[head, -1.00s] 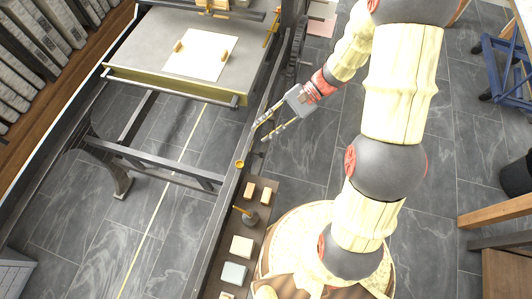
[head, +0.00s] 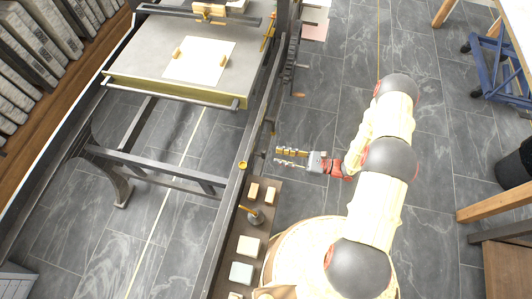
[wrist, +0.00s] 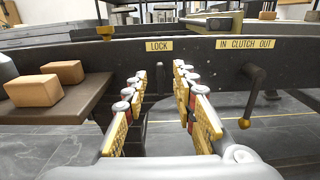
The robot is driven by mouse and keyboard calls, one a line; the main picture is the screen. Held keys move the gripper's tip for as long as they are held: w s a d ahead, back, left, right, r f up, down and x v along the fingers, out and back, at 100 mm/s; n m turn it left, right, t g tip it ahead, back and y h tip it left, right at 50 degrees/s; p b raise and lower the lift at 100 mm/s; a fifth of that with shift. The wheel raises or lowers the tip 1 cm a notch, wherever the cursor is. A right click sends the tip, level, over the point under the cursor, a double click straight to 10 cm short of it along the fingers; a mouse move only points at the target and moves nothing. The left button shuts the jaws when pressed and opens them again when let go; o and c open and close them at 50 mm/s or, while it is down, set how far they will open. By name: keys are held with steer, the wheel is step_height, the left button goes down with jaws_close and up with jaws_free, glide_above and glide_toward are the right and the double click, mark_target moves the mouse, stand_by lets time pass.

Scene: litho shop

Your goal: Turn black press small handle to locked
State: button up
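The black press has a dark side rail (head: 212,240), which crosses the wrist view (wrist: 60,55). A yellow LOCK label (wrist: 159,45) is on the rail, with a small dark handle (wrist: 160,77) below it. The handle stands roughly upright, between my fingertips in the picture; I cannot tell whether they touch it. A second dark lever with a brass tip (wrist: 252,95) hangs under the IN CLUTCH OUT label (wrist: 245,43). My gripper (head: 276,157) points left at the rail. In the wrist view its fingers (wrist: 159,72) are apart, so it is open.
A dark shelf (head: 232,232) with small blocks and a brass-handled tool (head: 254,216) adjoins the rail, left of my gripper in the wrist view. The press bed (head: 150,50) holds a pale sheet (head: 200,60).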

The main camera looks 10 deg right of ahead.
mark_target(263, 152)
steer(key=shift+b+x, duration=0.7)
steer(key=shift+x, duration=3.15)
steer(key=c, duration=0.3)
steer(key=c, duration=0.4)
steer(key=shift+f, duration=0.1)
jaws_close()
